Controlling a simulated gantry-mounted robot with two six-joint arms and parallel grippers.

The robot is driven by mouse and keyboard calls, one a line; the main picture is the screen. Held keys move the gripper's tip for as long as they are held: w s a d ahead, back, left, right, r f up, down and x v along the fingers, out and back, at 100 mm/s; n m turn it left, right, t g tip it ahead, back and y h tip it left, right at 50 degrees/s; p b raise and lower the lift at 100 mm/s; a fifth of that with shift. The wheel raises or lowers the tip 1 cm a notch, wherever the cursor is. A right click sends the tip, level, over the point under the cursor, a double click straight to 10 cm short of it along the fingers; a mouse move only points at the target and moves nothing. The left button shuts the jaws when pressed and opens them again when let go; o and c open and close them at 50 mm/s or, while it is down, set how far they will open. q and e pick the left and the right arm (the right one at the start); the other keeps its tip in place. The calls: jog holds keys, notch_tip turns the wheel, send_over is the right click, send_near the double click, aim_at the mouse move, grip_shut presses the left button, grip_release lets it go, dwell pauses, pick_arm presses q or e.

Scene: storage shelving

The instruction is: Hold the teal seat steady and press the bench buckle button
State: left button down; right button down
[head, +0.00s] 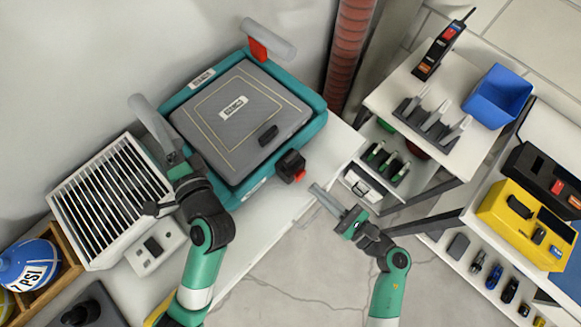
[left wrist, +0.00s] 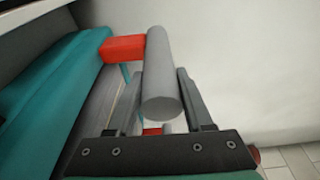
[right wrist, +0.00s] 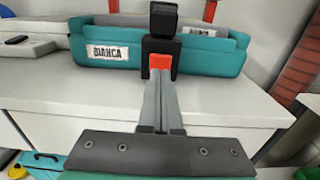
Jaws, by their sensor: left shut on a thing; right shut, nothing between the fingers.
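The teal seat (head: 318,118) with a grey padded top lies on the white bench; its side shows in the right wrist view (right wrist: 215,62). My left gripper (head: 172,150) is shut on the seat's near-left grey bar handle (head: 148,118); the handle (left wrist: 163,85) sits between its fingers, beside a red bracket (left wrist: 123,48). The black buckle (head: 290,163) is at the seat's right edge, and its red button (head: 300,176) faces my right gripper. My right gripper (head: 314,188) is shut and empty. Its tips (right wrist: 161,78) line up with the red button (right wrist: 160,61), a small gap away in the head view.
A second grey handle (head: 270,38) stands at the seat's far side. A white slatted box (head: 108,200) is left of the seat. A shelf unit (head: 390,95) with a blue bin (head: 498,97) and a yellow case (head: 525,222) stands right. Floor between bench and shelves is open.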

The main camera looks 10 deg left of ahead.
aim_at(302, 177)
jog(key=shift+x, duration=1.5)
